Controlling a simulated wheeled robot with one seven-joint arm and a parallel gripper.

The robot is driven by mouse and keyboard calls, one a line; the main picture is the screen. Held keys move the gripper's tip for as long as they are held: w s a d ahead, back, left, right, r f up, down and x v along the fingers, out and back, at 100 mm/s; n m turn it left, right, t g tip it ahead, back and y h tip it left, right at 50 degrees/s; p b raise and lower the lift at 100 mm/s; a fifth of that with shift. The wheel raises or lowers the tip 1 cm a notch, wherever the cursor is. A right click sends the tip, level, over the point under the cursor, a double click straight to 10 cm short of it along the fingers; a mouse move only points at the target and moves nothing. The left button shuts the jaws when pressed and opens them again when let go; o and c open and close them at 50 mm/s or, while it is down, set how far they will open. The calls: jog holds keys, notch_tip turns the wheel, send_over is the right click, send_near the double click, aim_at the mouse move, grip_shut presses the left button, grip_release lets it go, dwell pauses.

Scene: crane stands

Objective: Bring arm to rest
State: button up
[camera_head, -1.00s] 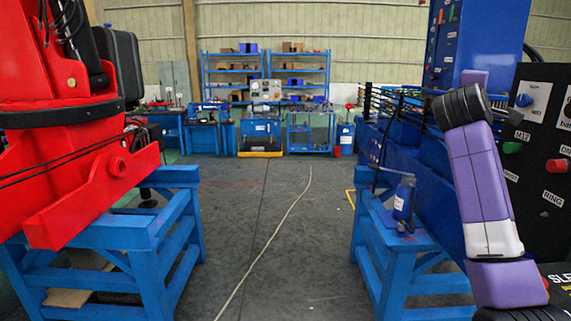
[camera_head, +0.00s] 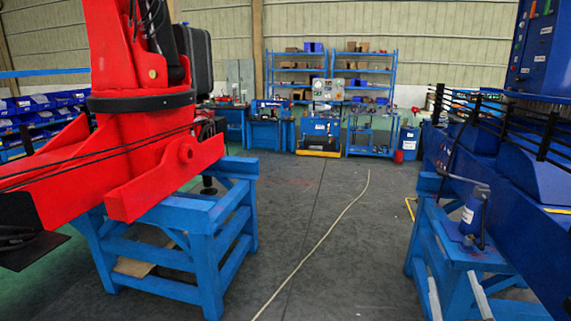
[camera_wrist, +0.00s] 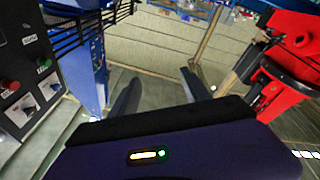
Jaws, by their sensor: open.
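My gripper (camera_wrist: 160,77) shows in the wrist view, its two dark fingers spread apart with nothing between them. Beyond the fingers are floor and pale wall, in a tilted view. A black control panel (camera_wrist: 28,75) with buttons is at the left of the wrist view, and a red crane (camera_wrist: 290,55) is at the right. Neither touches the fingers. In the head view no part of my arm or gripper is visible. My arm's joint positions are hidden there.
In the head view, the red crane (camera_head: 150,150) on a blue stand (camera_head: 205,235) fills the left. Floor (camera_head: 310,230) between is clear except for a cable (camera_head: 318,245).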

jog(key=s+a+f+m+g+y, duration=0.1)
jog(key=s+a+f, duration=0.3)
jog(key=s, duration=0.9)
jog(key=s+a+f+m+g+y+b, duration=0.1)
jog(key=s+f, duration=0.4)
jog(key=s, duration=0.8)
jog(key=s+a+f+g+y+b, duration=0.1)
jog(key=s+a+f+g+y, duration=0.2)
jog(key=s, duration=1)
jog(key=a+f, duration=0.2)
jog(key=a, duration=0.1)
jog(key=shift+s+a+f+m, duration=0.25)
jog(key=shift+a+f+m, duration=0.1)
jog(key=shift+m, duration=0.05)
